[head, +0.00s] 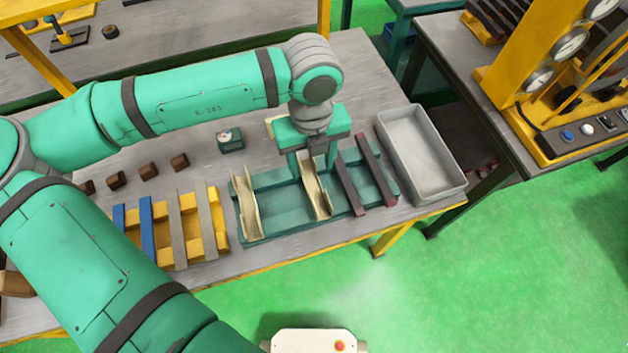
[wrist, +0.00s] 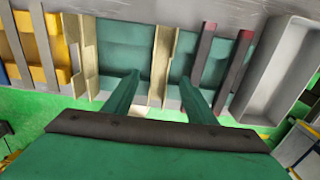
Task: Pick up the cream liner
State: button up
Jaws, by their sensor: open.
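Two cream liners, long open channels, lie across a dark green rack (head: 278,208) on the grey table. The left liner (head: 244,208) also shows in the wrist view (wrist: 86,58). The right liner (head: 317,196) is below my gripper (head: 309,170), its far end partly hidden by the gripper. In the wrist view my gripper (wrist: 158,80) is open, with one finger on each side of the right liner (wrist: 160,62). I cannot tell how far the fingertips are above the rack, and no contact shows.
Dark red strips (head: 350,190) lie on the rack to the right of the liners. A yellow rack (head: 222,232) with blue and grey strips stands to the left. An empty grey tray (head: 450,192) is at the right. A small green box (head: 231,143) and brown blocks (head: 148,170) sit behind.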

aim_at(313, 186)
jog(key=shift+w+f, duration=0.2)
jog(key=shift+f, duration=1.35)
notch_tip(313, 186, down, 5)
jog(key=shift+s+d+r, duration=0.1)
jog(key=shift+s, duration=0.05)
jog(key=shift+s, duration=0.1)
jog(key=shift+c, duration=0.4)
jog(key=c, duration=0.8)
